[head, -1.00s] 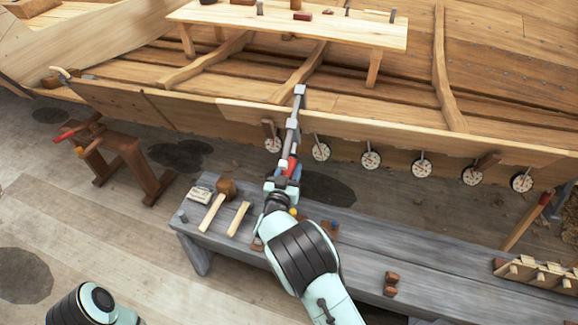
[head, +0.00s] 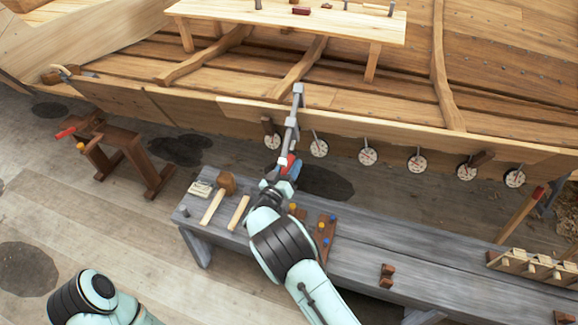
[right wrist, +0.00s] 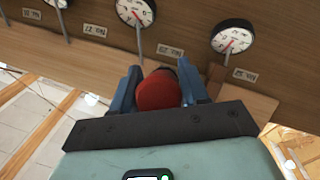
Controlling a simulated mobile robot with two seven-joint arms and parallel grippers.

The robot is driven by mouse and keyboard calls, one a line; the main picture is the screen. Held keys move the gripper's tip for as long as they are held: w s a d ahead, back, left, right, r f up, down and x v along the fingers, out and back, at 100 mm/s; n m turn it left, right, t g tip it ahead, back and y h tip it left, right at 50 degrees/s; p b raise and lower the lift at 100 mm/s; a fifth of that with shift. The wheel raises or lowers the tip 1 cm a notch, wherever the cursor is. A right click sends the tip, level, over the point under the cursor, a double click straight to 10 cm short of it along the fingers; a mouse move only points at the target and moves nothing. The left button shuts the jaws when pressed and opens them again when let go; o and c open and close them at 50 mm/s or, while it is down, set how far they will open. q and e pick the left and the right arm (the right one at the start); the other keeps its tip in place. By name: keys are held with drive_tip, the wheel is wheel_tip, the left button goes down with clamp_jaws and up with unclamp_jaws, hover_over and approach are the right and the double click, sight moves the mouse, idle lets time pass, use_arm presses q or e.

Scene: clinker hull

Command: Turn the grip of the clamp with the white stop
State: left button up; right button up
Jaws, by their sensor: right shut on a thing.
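A grey bar clamp (head: 292,118) stands at the hull's upper plank edge, its bar running down toward me. Its red grip (head: 289,161) is at the lower end. My right gripper (head: 288,170) is shut on this grip. In the right wrist view the round red end of the grip (right wrist: 158,91) sits between the two blue fingers of my right gripper (right wrist: 158,80).
Round white dials (head: 368,156) hang in a row along the hull, some close to the gripper (right wrist: 233,37). A grey bench (head: 350,255) below holds a mallet (head: 222,190) and a peg board (head: 325,238). A sawhorse (head: 125,155) stands left.

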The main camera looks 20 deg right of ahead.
drive_tip(key=shift+r, duration=0.15)
drive_tip(key=o, duration=1)
drive_tip(key=shift+c, duration=0.2)
drive_tip(key=shift+s+a, duration=0.25)
drive_tip(key=b+v, duration=0.1)
drive_tip(key=v, duration=1.1)
drive_tip(key=shift+s+a, duration=0.15)
drive_tip(key=shift+s, duration=0.1)
